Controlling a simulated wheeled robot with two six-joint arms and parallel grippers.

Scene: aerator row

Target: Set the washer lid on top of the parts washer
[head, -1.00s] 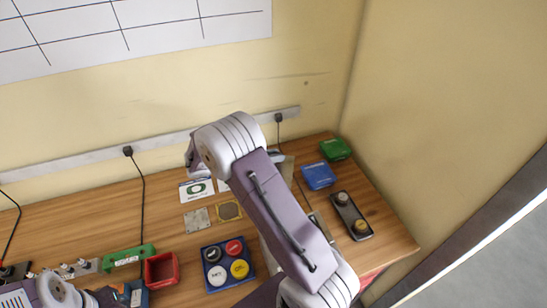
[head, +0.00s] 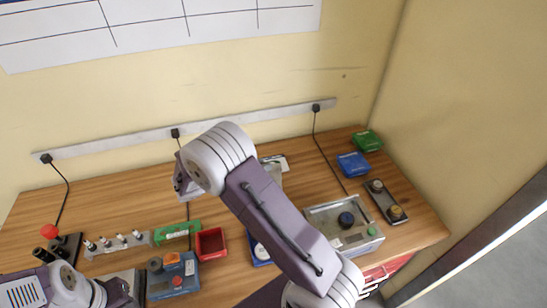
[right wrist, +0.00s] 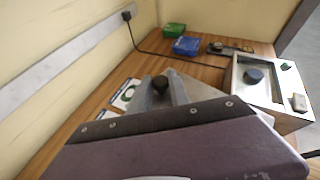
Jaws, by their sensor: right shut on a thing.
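The parts washer (head: 322,215) is a grey metal box at the right of the bench, with a dark blue round part in its top and a green button. It also shows in the right wrist view (right wrist: 240,88). My right gripper (right wrist: 162,98) is shut on the black knob of the washer lid (right wrist: 212,98), a flat grey plate. The lid is left of the washer and apart from it. In the head view my right arm hides most of the lid and gripper. My left gripper (head: 118,291) is at the bottom left; its jaws are unclear.
A two-knob black block (head: 384,202) stands just right of the washer. Blue (head: 353,165) and green (head: 368,140) boxes lie behind it. A red bin (head: 210,243) and a blue control box (head: 173,278) stand left. A cable (head: 328,157) runs from the wall towards the washer.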

